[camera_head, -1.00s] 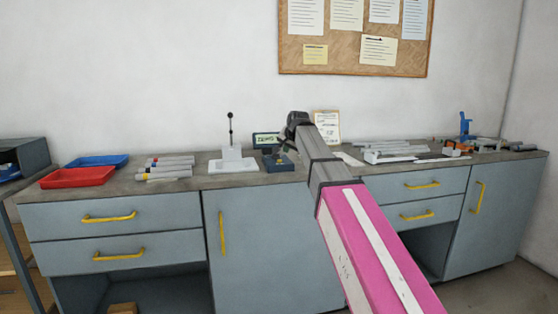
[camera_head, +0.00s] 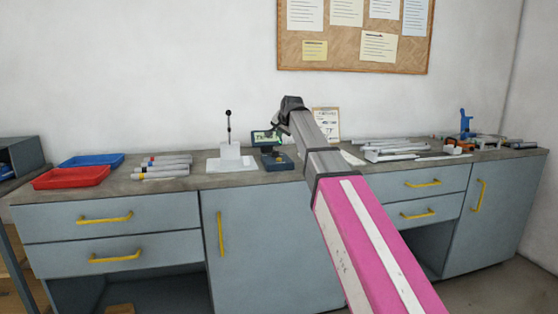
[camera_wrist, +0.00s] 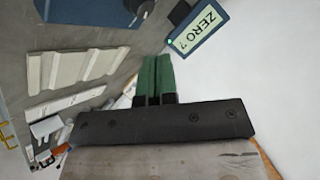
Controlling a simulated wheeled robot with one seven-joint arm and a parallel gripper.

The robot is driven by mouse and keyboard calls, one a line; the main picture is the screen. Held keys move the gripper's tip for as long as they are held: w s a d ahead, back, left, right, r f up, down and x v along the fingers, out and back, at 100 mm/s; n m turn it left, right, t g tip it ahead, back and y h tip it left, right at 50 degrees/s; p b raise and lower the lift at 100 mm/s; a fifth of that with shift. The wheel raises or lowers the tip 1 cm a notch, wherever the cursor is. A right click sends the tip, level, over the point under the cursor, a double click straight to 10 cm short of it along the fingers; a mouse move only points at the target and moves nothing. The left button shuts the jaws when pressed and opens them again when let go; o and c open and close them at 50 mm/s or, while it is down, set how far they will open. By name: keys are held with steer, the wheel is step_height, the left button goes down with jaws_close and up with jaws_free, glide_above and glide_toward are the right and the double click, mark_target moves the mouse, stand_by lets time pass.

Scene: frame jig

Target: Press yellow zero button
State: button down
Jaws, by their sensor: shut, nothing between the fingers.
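The measuring device stands on the worktop, with a dark blue base (camera_head: 277,161) and a display (camera_head: 265,138) behind it. In the wrist view the display (camera_wrist: 197,29) reads "ZERO ?" beside a small green light, and part of the blue base (camera_wrist: 85,10) shows at the top left. The yellow zero button cannot be made out clearly in either view. My gripper (camera_wrist: 153,72) has its two green fingers together with nothing between them. In the head view it is above the device, near the display, with its fingertips hard to see.
A white stand with a black lever (camera_head: 230,150) is left of the device. Grey bars (camera_head: 163,167), a red tray (camera_head: 71,178) and a blue tray (camera_head: 92,160) lie farther left. A propped card (camera_head: 327,122) and a white jig (camera_head: 392,151) are to the right.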

mark_target(279, 159)
steer(key=shift+f, duration=3.7)
steer(key=shift+f, duration=0.2)
steer(key=shift+f, duration=0.2)
steer(key=shift+f, duration=0.45)
steer(key=shift+r, duration=0.85)
